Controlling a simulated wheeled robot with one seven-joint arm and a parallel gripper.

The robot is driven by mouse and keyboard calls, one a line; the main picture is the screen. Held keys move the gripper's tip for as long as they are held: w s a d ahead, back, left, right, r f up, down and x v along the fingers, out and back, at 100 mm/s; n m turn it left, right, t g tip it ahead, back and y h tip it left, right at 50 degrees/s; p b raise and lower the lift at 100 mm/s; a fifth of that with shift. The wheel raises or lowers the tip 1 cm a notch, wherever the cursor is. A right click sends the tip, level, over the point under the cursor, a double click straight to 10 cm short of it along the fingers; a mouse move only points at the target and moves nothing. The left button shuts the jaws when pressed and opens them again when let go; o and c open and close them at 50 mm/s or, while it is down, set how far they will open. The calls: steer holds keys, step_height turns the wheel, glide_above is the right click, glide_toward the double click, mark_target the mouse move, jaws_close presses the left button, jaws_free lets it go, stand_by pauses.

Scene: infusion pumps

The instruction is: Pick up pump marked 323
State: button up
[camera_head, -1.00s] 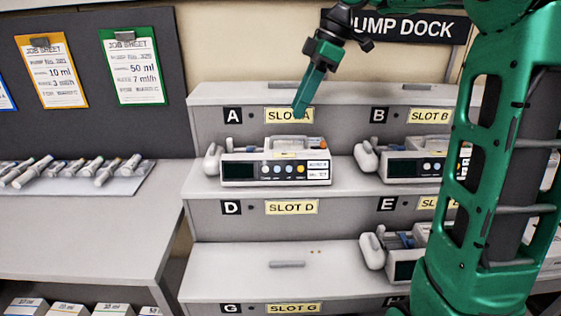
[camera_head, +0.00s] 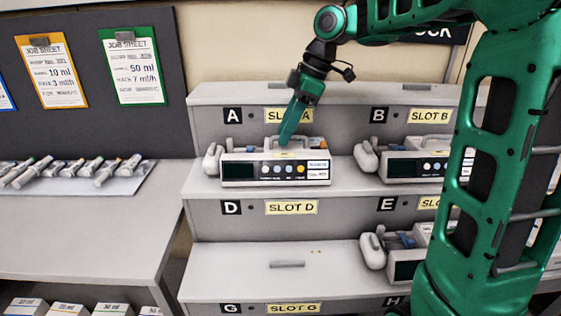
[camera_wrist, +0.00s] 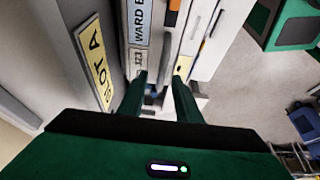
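A white pump (camera_head: 240,158) with a dark screen and coloured buttons stands on the shelf at Slot A. Its printed label is too small to read in the head view. My gripper (camera_head: 284,145) points down at the pump's top handle. In the wrist view my gripper (camera_wrist: 160,80) has its two green fingers apart, with part of the pump (camera_wrist: 200,45) between and beyond them. A "WARD" label (camera_wrist: 138,20) shows there, with a small number tag below it that looks like 323. I cannot tell whether the fingers touch the handle.
A second pump (camera_head: 412,165) stands at Slot B and a third (camera_head: 408,262) at Slot E, partly behind my arm. Slot D's shelf (camera_head: 340,190) front is clear. Syringes lie on a tray (camera_head: 135,182) on the left table. Job sheets hang behind.

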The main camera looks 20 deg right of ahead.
steer(key=shift+f, duration=0.25)
stand_by(0.5)
jaws_close()
steer(key=shift+r, duration=0.1)
stand_by(1.3)
